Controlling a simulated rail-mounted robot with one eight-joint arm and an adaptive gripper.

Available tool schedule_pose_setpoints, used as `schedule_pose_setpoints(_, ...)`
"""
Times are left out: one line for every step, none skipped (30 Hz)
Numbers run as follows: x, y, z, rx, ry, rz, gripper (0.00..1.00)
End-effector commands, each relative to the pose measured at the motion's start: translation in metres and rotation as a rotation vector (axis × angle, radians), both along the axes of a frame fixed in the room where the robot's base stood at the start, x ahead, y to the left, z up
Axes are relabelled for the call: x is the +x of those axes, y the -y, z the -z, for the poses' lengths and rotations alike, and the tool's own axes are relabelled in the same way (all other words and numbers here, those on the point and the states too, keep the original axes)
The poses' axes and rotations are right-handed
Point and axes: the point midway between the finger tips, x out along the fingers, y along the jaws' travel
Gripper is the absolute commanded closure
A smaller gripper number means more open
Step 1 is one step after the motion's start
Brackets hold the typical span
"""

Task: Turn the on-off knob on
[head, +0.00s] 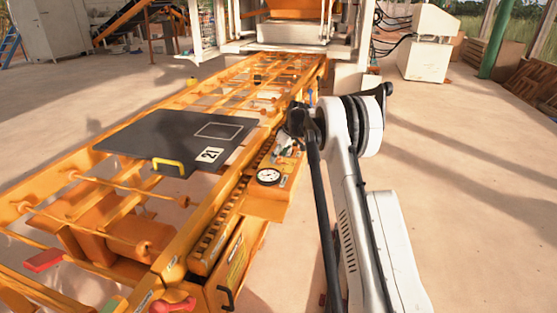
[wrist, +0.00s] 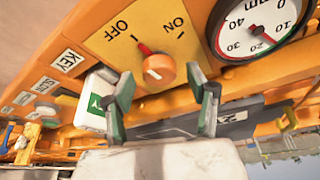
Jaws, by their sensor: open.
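The orange on-off knob (wrist: 158,71) sits on a yellow panel (wrist: 98,32) in the wrist view, with upside-down OFF and ON labels above it. A red pointer mark reaches from the knob up and left, towards OFF. My gripper (wrist: 163,84) is open, its green-and-grey fingers to the left and right of the knob in the picture. Nothing is held, and I cannot tell whether either finger touches the knob. In the head view my gripper (head: 284,146) is over the orange control box (head: 266,203), and the knob cannot be made out there.
A round mm dial (wrist: 260,26) is close to the right finger; it also shows in the head view (head: 268,176). A white block with a green label (wrist: 96,104) is beside the left finger. A dark plate marked 21 (head: 170,138) lies on the orange frame.

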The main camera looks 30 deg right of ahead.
Motion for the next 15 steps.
schedule_pose_setpoints(0.0012,-0.0006,0.0037,0.000,0.000,0.000,0.47)
schedule_pose_setpoints(0.0017,-0.0008,0.0049,0.000,0.000,0.000,0.47)
schedule_pose_setpoints(0.0022,-0.0010,0.0061,0.000,0.000,0.000,0.47)
schedule_pose_setpoints(0.0024,-0.0012,0.0068,0.000,0.000,0.000,0.47)
schedule_pose_setpoints(0.0027,-0.0012,0.0072,0.000,0.000,0.000,0.47)
schedule_pose_setpoints(0.0028,-0.0012,0.0075,0.000,0.000,0.000,0.47)
schedule_pose_setpoints(0.0029,-0.0012,0.0076,0.000,0.000,0.000,0.47)
schedule_pose_setpoints(0.0030,-0.0013,0.0075,0.000,0.000,0.000,0.47)
schedule_pose_setpoints(0.0029,-0.0013,0.0074,0.000,0.000,0.000,0.47)
schedule_pose_setpoints(0.0029,-0.0013,0.0074,0.000,0.000,0.000,0.47)
schedule_pose_setpoints(0.0029,-0.0013,0.0074,0.000,0.000,0.000,0.47)
schedule_pose_setpoints(0.0029,-0.0013,0.0074,0.000,0.000,0.000,0.47)
schedule_pose_setpoints(0.0029,-0.0012,0.0073,0.000,0.000,0.000,0.50)
schedule_pose_setpoints(0.0029,-0.0012,0.0073,0.000,0.000,0.000,0.54)
schedule_pose_setpoints(0.0029,-0.0012,0.0073,0.000,0.000,0.000,0.59)
